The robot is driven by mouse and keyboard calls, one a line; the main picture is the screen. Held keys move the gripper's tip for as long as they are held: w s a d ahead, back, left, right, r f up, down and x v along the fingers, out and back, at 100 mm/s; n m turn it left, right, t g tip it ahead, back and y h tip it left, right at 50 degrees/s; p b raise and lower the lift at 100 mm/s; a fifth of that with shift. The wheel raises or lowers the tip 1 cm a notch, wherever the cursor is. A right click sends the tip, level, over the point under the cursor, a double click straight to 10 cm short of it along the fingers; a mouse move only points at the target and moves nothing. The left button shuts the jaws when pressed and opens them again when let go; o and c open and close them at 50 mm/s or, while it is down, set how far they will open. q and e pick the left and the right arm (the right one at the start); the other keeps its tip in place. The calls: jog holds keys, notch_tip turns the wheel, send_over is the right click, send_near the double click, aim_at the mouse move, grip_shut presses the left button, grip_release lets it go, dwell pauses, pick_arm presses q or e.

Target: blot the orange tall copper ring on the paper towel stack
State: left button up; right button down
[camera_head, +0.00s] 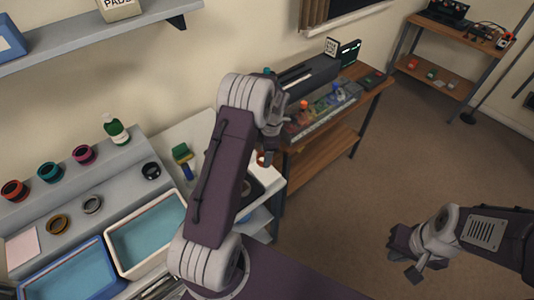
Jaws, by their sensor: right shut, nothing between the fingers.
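A small orange ring (262,158), which looks like the copper ring, shows just below my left gripper (270,136), partly hidden by my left arm. It is by a white surface (268,172) that may be the paper towel stack; I cannot tell whether they touch. My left gripper points down there, and its fingers are too small and covered to read. My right gripper (405,262) is shut and empty over the floor at the lower right, far from the ring.
Red-orange (14,191), teal (50,172) and magenta (83,154) rings sit on a grey stepped shelf with a green bottle (115,130). A cream tray (120,266) and a blue tray (60,284) hold blue liquid.

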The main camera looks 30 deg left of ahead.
pick_arm(q)
jog(key=b, duration=0.4)
send_over(264, 172)
jog(key=f, duration=0.5)
jog(key=shift+w+d+f, duration=0.1)
jog(key=shift+w+d, duration=0.05)
jog(key=shift+w, duration=0.05)
jog(key=shift+f+b, duration=0.35)
jog(key=shift+f, duration=0.05)
jog(key=shift+f+b, duration=0.3)
jog(key=shift+f, duration=0.15)
dwell(0.8)
notch_tip(264, 172, up, 6)
jog(key=p, duration=0.4)
jog(key=shift+p, duration=0.35)
